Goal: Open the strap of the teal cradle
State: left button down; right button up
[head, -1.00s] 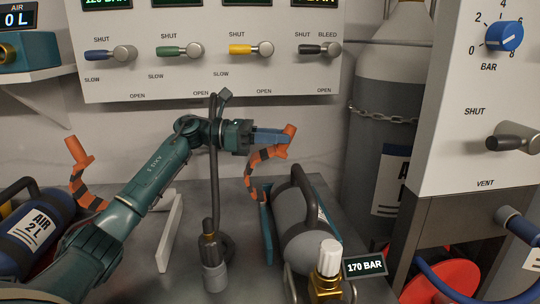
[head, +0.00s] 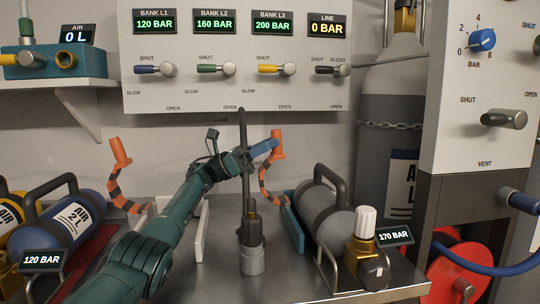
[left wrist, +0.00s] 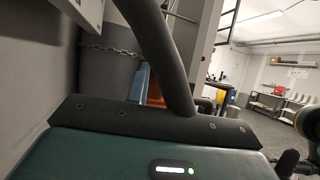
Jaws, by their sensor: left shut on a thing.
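The teal cradle (head: 292,222) is on the right part of the bench and bears a grey cylinder (head: 322,212). Its strap (head: 268,184), striped orange and black, stands up in a wavy line behind the cylinder's left side, off the cylinder, with an orange end tab (head: 278,146) on top. My left gripper (head: 267,146) is shut on this tab, its blue fingers coming from the left. In the left wrist view, a blue finger (left wrist: 143,82) and a bit of the orange tab (left wrist: 155,92) show behind a dark bar. My right gripper is not in view.
A dark upright hose with a grey fitting (head: 252,258) stands close before my left forearm. A blue cylinder (head: 75,222) with another raised strap (head: 120,180) is at left. The valve panel (head: 230,90) hangs behind. A white bracket (head: 201,230) stands mid-bench.

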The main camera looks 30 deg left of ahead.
pick_arm(q)
jog(key=shift+s+a+f+h+b, duration=0.2)
jog(key=shift+s+a+h+b, duration=0.1)
jog(key=shift+b, duration=0.2)
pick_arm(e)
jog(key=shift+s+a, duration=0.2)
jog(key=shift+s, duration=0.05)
pick_arm(q)
jog(key=c, duration=1.2)
grip_release()
notch_tip(320, 180, up, 10)
jog(key=p, duration=0.5)
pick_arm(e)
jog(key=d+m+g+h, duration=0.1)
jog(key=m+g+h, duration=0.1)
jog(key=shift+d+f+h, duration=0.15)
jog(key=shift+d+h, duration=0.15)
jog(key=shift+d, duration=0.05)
